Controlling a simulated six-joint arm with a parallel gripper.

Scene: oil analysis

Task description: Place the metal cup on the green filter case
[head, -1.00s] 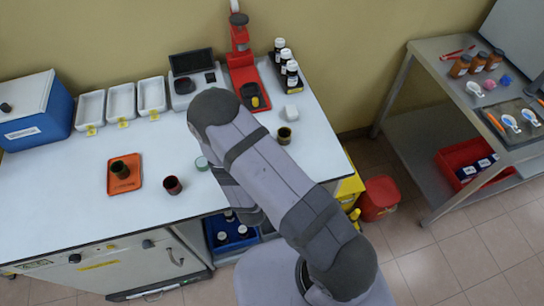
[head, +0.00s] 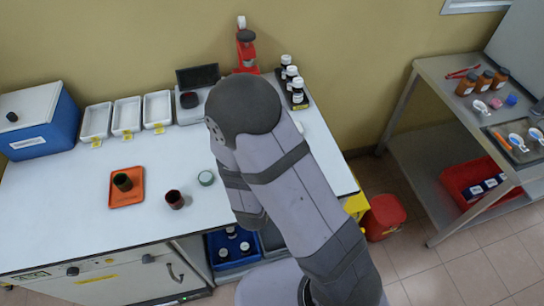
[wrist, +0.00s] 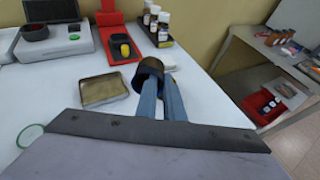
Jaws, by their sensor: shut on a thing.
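The metal cup (wrist: 150,70), dark outside with a golden-brown inside, is at the tips of my gripper (wrist: 161,88) in the wrist view. My gripper is shut on it, with both fingers at the cup's near side. I cannot tell whether the cup touches the bench. In the head view my arm hides the cup and my gripper. The green filter case (head: 206,177), a small round disc with a pale top and green rim, lies on the white bench just left of my arm. Its rim also shows at the left edge of the wrist view (wrist: 28,135), apart from my gripper.
A shallow square metal dish (wrist: 104,89) lies left of the cup. A dark red-rimmed cup (head: 174,199) stands left of the filter case, and another (head: 122,182) stands on an orange tray (head: 127,202). A red stand (head: 246,55) and bottles (head: 292,80) are behind.

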